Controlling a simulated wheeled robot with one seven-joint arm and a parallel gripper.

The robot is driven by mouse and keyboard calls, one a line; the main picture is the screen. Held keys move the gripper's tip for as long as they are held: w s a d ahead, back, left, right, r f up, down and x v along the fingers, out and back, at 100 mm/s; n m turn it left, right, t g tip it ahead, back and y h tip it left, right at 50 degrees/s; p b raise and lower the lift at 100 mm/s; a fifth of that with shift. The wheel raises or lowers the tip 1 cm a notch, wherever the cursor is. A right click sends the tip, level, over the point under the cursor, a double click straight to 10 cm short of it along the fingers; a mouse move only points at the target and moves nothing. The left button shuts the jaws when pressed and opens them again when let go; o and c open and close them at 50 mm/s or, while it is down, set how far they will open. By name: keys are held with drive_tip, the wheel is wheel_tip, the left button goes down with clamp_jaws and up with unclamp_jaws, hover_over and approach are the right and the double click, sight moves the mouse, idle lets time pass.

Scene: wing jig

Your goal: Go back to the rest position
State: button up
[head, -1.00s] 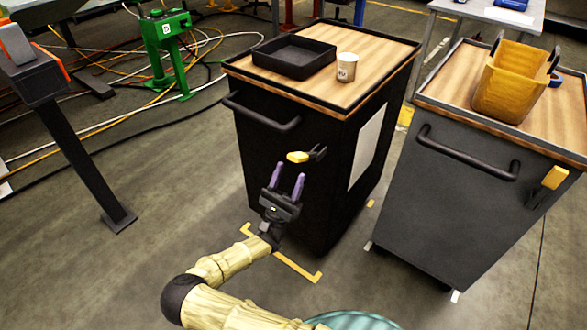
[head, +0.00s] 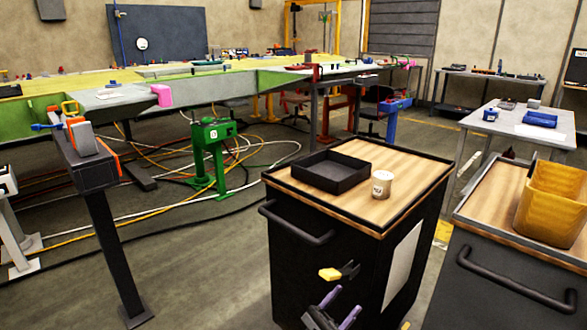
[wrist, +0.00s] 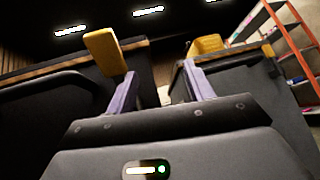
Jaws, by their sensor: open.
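My gripper (head: 338,309) is at the bottom of the head view, in front of the black cart with the wooden top (head: 415,192). Its two purple fingers point up, stand apart and hold nothing. In the wrist view my gripper (wrist: 166,88) also shows with its fingers spread and a gap between them. A yellow-handled tool (head: 333,274) hangs on the cart's front face, just above the fingers in the head view. Its yellow handle (wrist: 105,54) shows beside the left finger in the wrist view; I cannot tell whether they touch.
A black tray (head: 322,172) and a cup (head: 382,184) stand on the cart. A second cart (head: 500,207) with a yellow bin (head: 553,203) is at the right. A dark post stand (head: 114,250) and green stand (head: 212,155) are at the left.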

drive_tip(key=s+d+f+m+g+y, duration=0.4)
drive_tip(key=s+d+m+g+y, duration=0.45)
drive_tip(key=d+g, duration=0.6)
drive_tip(key=s+a+f+m+g+y, duration=0.25)
drive_tip(key=s+a+m+y, duration=0.4)
drive_tip(key=s+y, duration=0.35)
drive_tip(key=w+a+r+m+t+y, duration=0.1)
drive_tip(key=a+r+m+t+y, duration=0.45)
drive_tip(key=r+t+y, duration=0.35)
wheel_tip(320, 180, up, 32)
drive_tip(key=g+h+p, duration=0.1)
drive_tip(key=h+p, duration=0.1)
drive_tip(key=p, duration=2.9)
drive_tip(key=shift+w+d, duration=0.15)
drive_tip(key=shift+d, duration=0.05)
